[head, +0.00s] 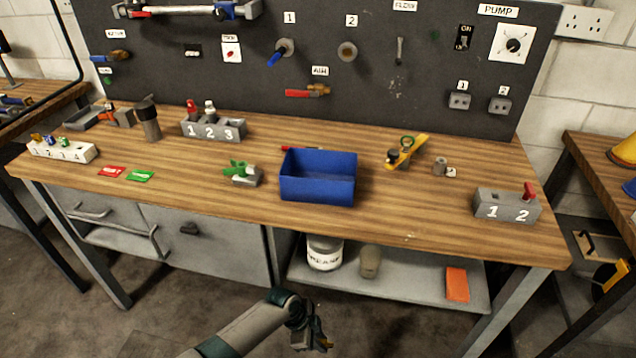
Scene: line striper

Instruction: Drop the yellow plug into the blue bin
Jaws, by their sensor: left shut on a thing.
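The blue bin (317,190) stands open on the wooden bench, near its front edge and close to the middle of the view. My left gripper (318,341) is low in front of the bench, below the bin and below bench height. My right gripper is not in view.
The wooden bench (420,215) has its front edge between my gripper and the bin. A green valve (238,169) sits left of the bin, a yellow-handled part (410,150) to its right. A grey block marked 1 and 2 (505,206) stands farther right. A shelf (410,285) lies below.

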